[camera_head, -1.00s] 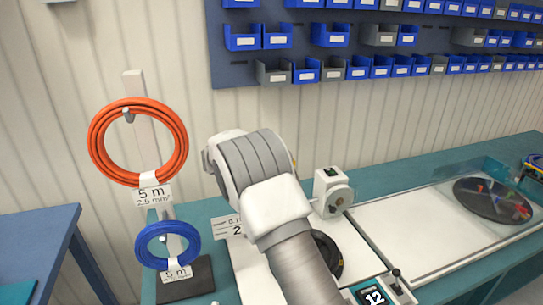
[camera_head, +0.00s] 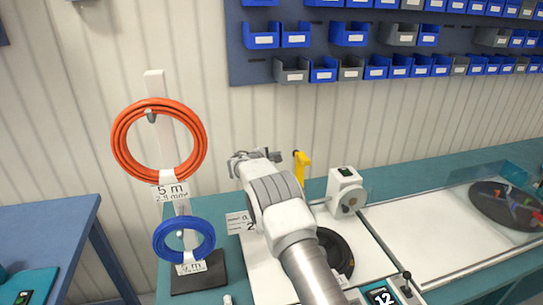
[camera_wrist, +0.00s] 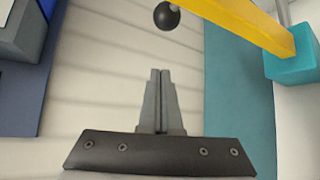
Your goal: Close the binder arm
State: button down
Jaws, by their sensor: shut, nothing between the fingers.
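The binder arm is a yellow bar (camera_head: 301,167) standing up behind the white machine bed in the head view, just right of my wrist. In the wrist view the yellow bar (camera_wrist: 245,22) runs across the upper right, from a teal block (camera_wrist: 292,62) to a black ball knob (camera_wrist: 167,16). My gripper (camera_wrist: 160,75) is shut and empty, its two grey fingers together. In that view the knob is just beyond the fingertips, with no visible contact. In the head view my gripper (camera_head: 240,160) is small, left of the yellow bar, and partly hidden by my wrist.
A stand with an orange coil (camera_head: 200,150) and a blue coil (camera_head: 160,243) is left of my arm. A white unit (camera_head: 345,192) with a round knob is to the right. A black reel (camera_head: 342,262) lies partly behind my arm. Blue bins (camera_head: 350,39) hang above.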

jog(key=shift+s+d+r+p, duration=0.15)
jog(key=shift+d+p, duration=0.15)
jog(key=shift+d, duration=0.35)
jog(key=shift+s+d+r+p, duration=0.1)
jog(key=shift+d+p, duration=0.25)
jog(key=shift+d, duration=0.25)
jog(key=shift+s+d+r+p, duration=0.15)
jog(key=shift+d+p, duration=0.15)
jog(key=shift+d, duration=0.35)
jog(key=shift+s+a+f+b, duration=0.1)
jog(key=shift+f+b, duration=0.05)
jog(key=shift+b, duration=0.55)
jog(key=shift+s+b, duration=0.3)
jog(key=shift+b, duration=0.5)
